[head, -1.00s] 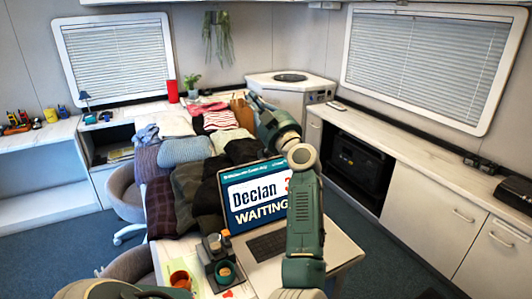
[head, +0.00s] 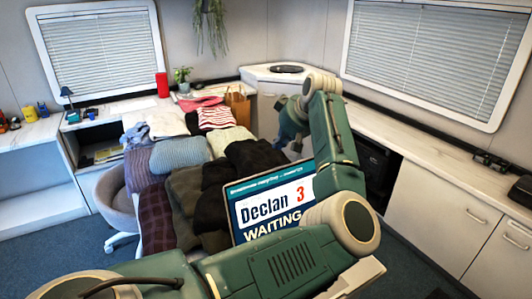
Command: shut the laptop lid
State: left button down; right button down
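The laptop (head: 277,205) stands open on the table, its lit screen facing me and reading "Declan 3" and "WAITING". Its keyboard and the lower right of the screen are hidden behind my arm. My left arm comes in from the lower left, crosses in front of the laptop and bends up along its right side. My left gripper (head: 290,127) shows small above the laptop's top edge, pointing down, apart from the lid in the picture. Its fingers are too small and dark to tell whether they are open. My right gripper is not in view.
Folded clothes (head: 180,155) cover the table left of and behind the laptop. A grey chair (head: 118,208) stands at the left. A long counter (head: 440,140) with cabinets runs along the right wall. A red cup (head: 162,85) and a plant (head: 182,77) stand at the back.

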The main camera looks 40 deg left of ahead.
pick_arm(q)
jog(key=shift+w+a, duration=0.1)
jog(key=shift+w, duration=0.1)
jog(key=shift+f, duration=0.1)
jog(key=shift+a+f+p, duration=0.25)
jog(key=shift+f+p, duration=0.05)
jog(key=shift+p, duration=0.1)
jog(key=p+x, duration=0.2)
jog(key=x, duration=0.6)
jog(key=shift+p, duration=0.3)
jog(key=d+p, duration=0.1)
jog(key=d, duration=0.1)
jog(key=s+d+p, duration=0.1)
jog(key=shift+d+f, duration=0.1)
jog(key=shift+d, duration=0.3)
